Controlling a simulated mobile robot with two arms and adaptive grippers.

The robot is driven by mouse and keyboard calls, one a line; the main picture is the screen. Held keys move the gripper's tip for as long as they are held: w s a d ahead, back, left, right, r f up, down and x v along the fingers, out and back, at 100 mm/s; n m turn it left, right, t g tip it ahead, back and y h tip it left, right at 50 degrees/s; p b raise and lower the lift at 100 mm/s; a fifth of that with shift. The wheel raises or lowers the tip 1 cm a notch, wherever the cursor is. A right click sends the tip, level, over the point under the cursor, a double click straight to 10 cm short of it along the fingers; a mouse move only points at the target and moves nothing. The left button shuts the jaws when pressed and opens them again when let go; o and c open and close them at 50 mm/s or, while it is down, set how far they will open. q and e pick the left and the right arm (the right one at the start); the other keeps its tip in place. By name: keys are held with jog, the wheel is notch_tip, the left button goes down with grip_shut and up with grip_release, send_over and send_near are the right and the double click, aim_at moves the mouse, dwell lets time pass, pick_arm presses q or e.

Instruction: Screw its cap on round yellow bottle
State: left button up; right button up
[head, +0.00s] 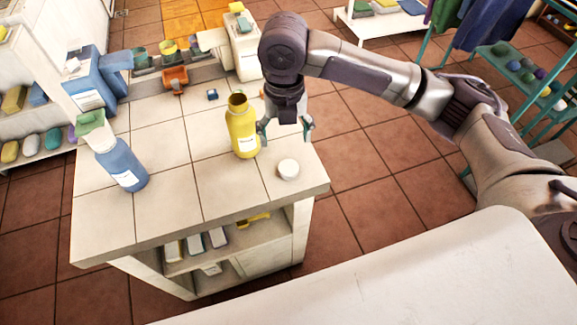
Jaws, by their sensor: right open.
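The round yellow bottle (243,129) stands upright on the tiled counter (178,178), and its dark open mouth shows at the top. A round white cap (288,169) lies on the counter near the right edge, in front and to the right of the bottle. My right gripper (286,131) points down with its fingers apart and empty, just right of the bottle and behind the cap. One fingertip is close to the bottle's side; I cannot tell whether it touches. My left gripper is not in the picture.
A blue bottle with a green top (120,164) stands at the counter's left. A small blue block (212,95) and an orange object (175,77) lie farther back. A shelf below holds several packets. The counter's front middle is clear.

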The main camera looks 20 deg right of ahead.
send_over(289, 167)
jog(key=w, duration=0.1)
jog(key=f, duration=0.5)
jog(key=shift+a, duration=0.2)
jog(key=shift+r, duration=0.1)
jog(key=f, duration=0.2)
jog(key=s+f, duration=0.1)
jog(key=f, duration=0.1)
jog(key=shift+d+f, duration=0.2)
jog(key=shift+f, duration=0.4)
jog(key=c, duration=0.8)
